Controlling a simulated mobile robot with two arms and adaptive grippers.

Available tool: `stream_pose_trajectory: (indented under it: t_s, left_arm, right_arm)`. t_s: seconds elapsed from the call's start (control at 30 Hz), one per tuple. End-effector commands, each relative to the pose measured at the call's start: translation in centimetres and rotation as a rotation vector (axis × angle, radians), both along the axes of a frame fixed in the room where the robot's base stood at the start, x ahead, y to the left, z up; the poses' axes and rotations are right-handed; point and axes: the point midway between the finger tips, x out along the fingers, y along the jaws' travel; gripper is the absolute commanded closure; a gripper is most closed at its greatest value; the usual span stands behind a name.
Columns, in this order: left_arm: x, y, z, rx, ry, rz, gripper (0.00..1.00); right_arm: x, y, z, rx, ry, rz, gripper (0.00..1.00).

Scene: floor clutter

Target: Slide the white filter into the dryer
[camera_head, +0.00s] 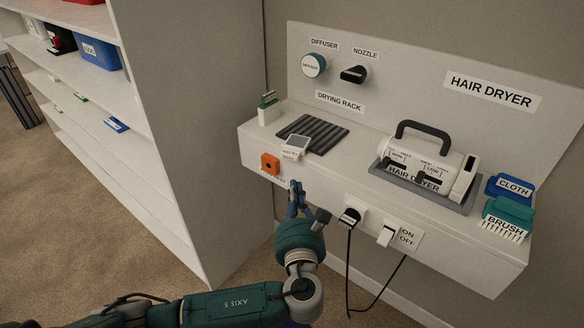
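The hair dryer (425,157) is a white body with a black handle, lying in a grey tray (425,191) on the right part of the white shelf. A small white-framed piece with a grey face (298,142), which looks like the white filter, sits at the front edge of the dark ribbed drying rack (325,130). A small label is in front of it, too small to read. My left gripper (296,190) is in front of the shelf's front face, below and apart from the filter. Its fingers point up and look close together; their gap is unclear. My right gripper is out of view.
An orange square part (270,164) is on the shelf front. A plug (349,217) with a black cord and an on/off switch (389,234) are lower down. A blue cloth (509,187) and teal brush (508,215) lie at the right end. Diffuser (314,65) and nozzle (354,74) hang behind.

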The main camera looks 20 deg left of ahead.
Motion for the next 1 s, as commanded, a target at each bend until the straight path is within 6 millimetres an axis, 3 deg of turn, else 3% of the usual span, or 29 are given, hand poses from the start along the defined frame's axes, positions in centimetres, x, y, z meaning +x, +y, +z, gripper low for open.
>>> stream_pose_trajectory:
  t_s: [0.2, 0.4, 1.0]
  left_arm:
    - [4.5, 1.8, 0.2, 0.003, -0.001, 0.004, 1.0]
    - [7.1, 2.8, 0.1, 0.002, 0.001, 0.003, 1.0]
    - [8.6, 3.3, 0.0, -0.001, 0.001, 0.003, 1.0]
  right_arm:
    - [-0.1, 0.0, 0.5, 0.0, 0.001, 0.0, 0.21]
    - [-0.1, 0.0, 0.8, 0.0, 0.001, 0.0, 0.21]
    - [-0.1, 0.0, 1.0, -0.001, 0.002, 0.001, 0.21]
